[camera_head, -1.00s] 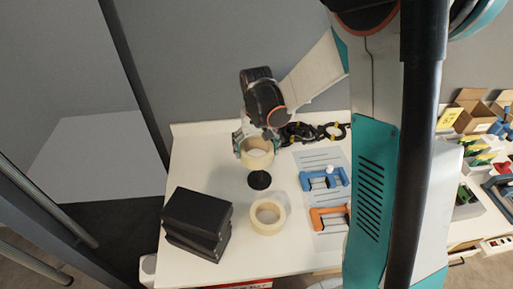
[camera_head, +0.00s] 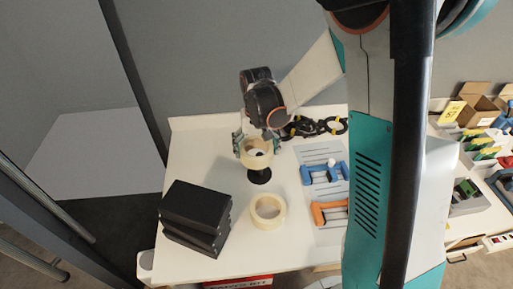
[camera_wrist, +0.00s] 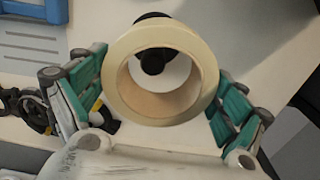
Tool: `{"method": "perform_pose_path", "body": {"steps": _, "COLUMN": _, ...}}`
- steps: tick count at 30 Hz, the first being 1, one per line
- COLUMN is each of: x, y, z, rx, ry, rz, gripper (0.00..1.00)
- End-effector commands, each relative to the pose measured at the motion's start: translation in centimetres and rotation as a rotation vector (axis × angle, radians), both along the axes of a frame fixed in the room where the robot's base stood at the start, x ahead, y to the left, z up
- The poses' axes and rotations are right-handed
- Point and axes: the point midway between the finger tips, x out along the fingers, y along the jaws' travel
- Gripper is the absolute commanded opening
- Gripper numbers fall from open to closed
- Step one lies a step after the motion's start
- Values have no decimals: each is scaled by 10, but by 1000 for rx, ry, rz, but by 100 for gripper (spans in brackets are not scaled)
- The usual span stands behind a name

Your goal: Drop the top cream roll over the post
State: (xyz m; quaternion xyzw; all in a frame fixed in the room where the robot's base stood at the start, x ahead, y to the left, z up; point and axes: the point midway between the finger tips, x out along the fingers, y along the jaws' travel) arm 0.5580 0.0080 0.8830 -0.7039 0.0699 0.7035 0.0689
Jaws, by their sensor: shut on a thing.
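My gripper (camera_head: 257,143) is shut on a cream roll (camera_head: 257,160), with one finger on each side of it. The held roll (camera_wrist: 204,75) is held over a black post with a round base (camera_head: 260,177). In the wrist view the dark post (camera_wrist: 153,61) shows through the far upper part of the roll's hole, off its centre. Whether the post tip is inside the roll cannot be told. A second cream roll (camera_head: 256,217) lies flat on the table, in front of the post.
Stacked black boxes (camera_head: 197,207) stand at the left of the white table (camera_head: 203,150). Blue (camera_head: 324,173) and orange (camera_head: 329,212) parts lie on a grey mat to the right. Black rings or cables (camera_head: 313,127) lie behind.

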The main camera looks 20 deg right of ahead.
Motion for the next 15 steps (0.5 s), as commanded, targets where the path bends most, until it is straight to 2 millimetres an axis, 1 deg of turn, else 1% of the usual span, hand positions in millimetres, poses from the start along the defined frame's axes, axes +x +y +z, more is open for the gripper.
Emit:
{"method": "perform_pose_path", "body": {"steps": 8, "x": 0, "y": 0, "z": -11, "rx": 0, "ry": 0, "rz": 0, "gripper": 61}}
{"method": "perform_pose_path", "body": {"steps": 9, "x": 0, "y": 0, "z": -11, "rx": 0, "ry": 0, "rz": 0, "gripper": 93}}
{"method": "perform_pose_path", "body": {"steps": 10, "x": 0, "y": 0, "z": -10, "rx": 0, "ry": 0, "rz": 0, "gripper": 100}}
{"method": "perform_pose_path", "body": {"steps": 15, "x": 0, "y": 0, "z": -10, "rx": 0, "ry": 0, "rz": 0, "gripper": 100}}
